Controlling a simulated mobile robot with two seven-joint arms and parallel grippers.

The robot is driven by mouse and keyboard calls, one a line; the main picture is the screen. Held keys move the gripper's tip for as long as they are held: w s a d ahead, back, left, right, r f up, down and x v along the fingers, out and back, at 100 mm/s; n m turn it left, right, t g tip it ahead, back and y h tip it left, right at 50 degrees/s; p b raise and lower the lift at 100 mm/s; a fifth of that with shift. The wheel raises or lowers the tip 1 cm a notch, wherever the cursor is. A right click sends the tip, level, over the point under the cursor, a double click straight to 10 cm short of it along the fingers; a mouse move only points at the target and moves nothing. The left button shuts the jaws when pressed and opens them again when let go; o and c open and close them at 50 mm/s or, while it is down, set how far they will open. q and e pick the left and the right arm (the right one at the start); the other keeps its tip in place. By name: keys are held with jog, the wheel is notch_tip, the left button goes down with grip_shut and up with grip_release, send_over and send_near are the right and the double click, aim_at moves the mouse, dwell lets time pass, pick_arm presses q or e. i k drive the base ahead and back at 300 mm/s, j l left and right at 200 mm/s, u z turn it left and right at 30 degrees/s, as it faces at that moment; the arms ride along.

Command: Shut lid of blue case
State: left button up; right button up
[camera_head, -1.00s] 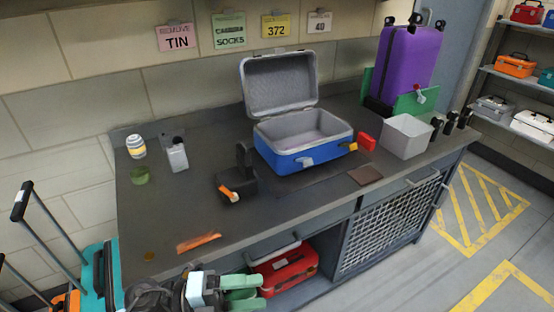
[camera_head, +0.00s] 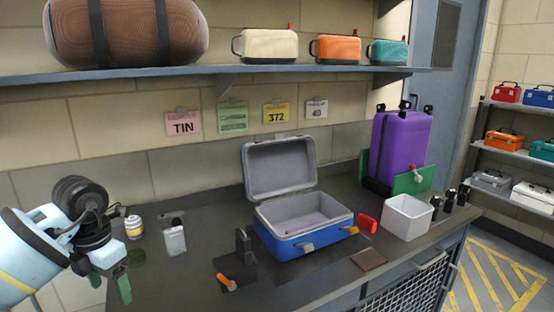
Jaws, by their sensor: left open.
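My right gripper is not in view.
A black stand with an orange tag (camera_head: 226,282) is left of the case. Right are a red item (camera_head: 366,222), a white bin (camera_head: 407,217) and a purple suitcase (camera_head: 401,147). A loaded shelf (camera_head: 230,70) hangs above.

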aim_at(279, 166)
jog(key=i, duration=1)
jog(key=k, duration=0.15)
